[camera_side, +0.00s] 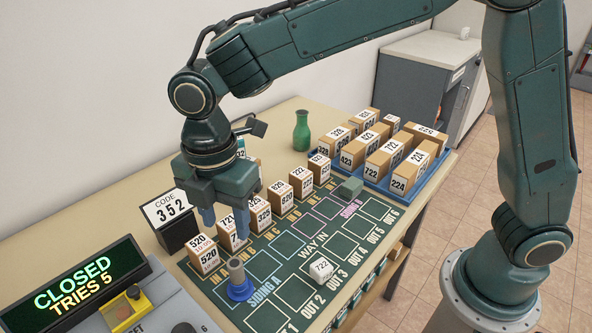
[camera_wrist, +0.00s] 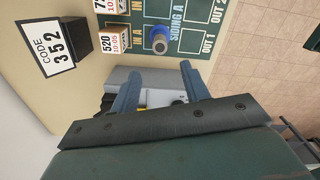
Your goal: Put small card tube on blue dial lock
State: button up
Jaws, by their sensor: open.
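A small card tube (camera_side: 236,269), grey-brown, stands upright on the round blue dial lock (camera_side: 240,291) on the green board near SIDING A. How the tube sits in or around the lock's middle is too small to tell. In the wrist view the tube (camera_wrist: 159,45) shows end-on with the blue lock (camera_wrist: 165,32) around it, just beyond my fingertips. My gripper (camera_side: 224,227) is open with blue fingers and nothing between them. It hangs above and behind the tube in the side view, apart from it. In the wrist view my gripper (camera_wrist: 160,70) also shows empty.
Several numbered boxes (camera_side: 258,216) stand in a row along the board's back. A code block (camera_side: 172,219) reading 352 is at left. A display (camera_side: 80,285) reads CLOSED, TRIES 5. A white 722 block (camera_side: 321,268), green bottle (camera_side: 302,131) and blue tray (camera_side: 433,169) of boxes are also there.

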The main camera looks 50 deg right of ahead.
dwell(0.5)
jog(key=s+d+r+m+t+y, duration=0.1)
jog(key=s+d+r+m, duration=0.3)
jog(key=d, duration=0.5)
jog(key=s+d+r+m+t, duration=0.2)
jog(key=d+r+m, duration=0.4)
jog(key=d+m, duration=0.15)
jog(key=s+d+f+m+t+h, duration=0.1)
jog(key=s+d+m+t, duration=0.1)
jog(key=s+d+m, duration=0.8)
jog(key=s, duration=0.2)
jog(key=shift+s+d+t, duration=0.25)
jog(key=shift+s+t, duration=0.05)
jog(key=shift+s, duration=0.05)
